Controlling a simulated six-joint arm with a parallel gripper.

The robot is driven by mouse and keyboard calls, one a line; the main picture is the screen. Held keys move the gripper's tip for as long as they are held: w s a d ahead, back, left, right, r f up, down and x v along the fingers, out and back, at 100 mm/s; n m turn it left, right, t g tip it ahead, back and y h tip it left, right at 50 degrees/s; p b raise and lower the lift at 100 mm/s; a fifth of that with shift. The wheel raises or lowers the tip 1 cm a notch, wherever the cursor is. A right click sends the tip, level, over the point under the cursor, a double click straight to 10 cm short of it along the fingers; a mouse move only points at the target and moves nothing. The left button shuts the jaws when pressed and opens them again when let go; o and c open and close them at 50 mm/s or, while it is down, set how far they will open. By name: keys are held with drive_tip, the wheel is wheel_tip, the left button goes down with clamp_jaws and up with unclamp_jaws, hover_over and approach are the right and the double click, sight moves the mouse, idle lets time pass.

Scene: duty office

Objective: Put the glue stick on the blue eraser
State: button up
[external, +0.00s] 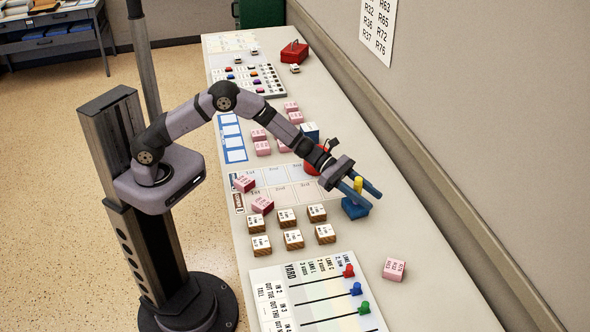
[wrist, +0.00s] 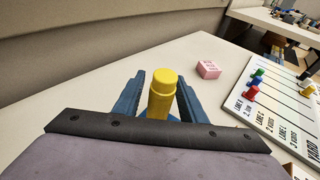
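The yellow glue stick (external: 358,183) stands upright on the bench side, its lower end at the blue eraser (external: 355,209), and it appears to rest on top of it. In the wrist view the glue stick (wrist: 162,97) is upright between my two blue fingers. My gripper (external: 366,191) reaches around it from the left, with its fingers on either side. A narrow gap shows between the fingers and the stick in the wrist view (wrist: 163,88), so the gripper looks open. The stick's base is partly hidden by the fingers.
A pink block (external: 394,269) lies to the front right. Several wooden blocks (external: 293,239) and a white yard board (external: 318,292) with coloured pegs are nearer. A red round object (external: 313,166) and a blue box (external: 310,131) stand behind my wrist.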

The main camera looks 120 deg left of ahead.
drive_tip(key=shift+r, duration=0.15)
drive_tip(key=shift+s, duration=0.1)
drive_tip(key=b+v, duration=0.1)
drive_tip(key=v, duration=1)
drive_tip(key=shift+s+r+b, duration=0.2)
drive_tip(key=shift+s+b, duration=0.1)
drive_tip(key=shift+s, duration=0.05)
drive_tip(key=shift+a, duration=0.1)
